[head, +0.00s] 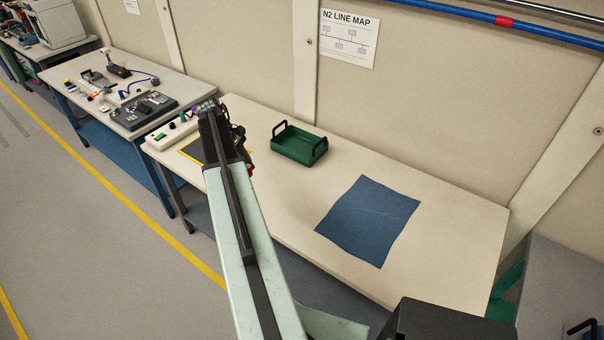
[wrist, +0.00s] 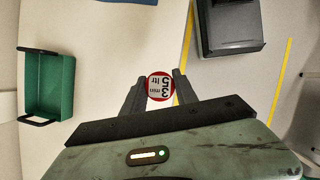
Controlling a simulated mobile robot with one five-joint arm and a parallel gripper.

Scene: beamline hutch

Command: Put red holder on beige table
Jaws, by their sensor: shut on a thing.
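The red holder (wrist: 160,87) is a small round red piece with a white, printed top in the wrist view. My gripper (wrist: 159,84) is shut on it, with one dark finger on each side. In the head view my arm hides most of the gripper, and a small red bit (head: 249,171) shows at its edge. The beige table (head: 455,215) runs along the wall, and its pale top (wrist: 105,65) lies below the gripper in the wrist view. I cannot tell whether the holder touches it.
A green tray with black handles (head: 299,144) and a blue mat (head: 368,220) lie on the table. Yellow tape (wrist: 280,80) and a dark grey box (wrist: 230,28) are right of the holder in the wrist view. Bare tabletop lies between tray and mat.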

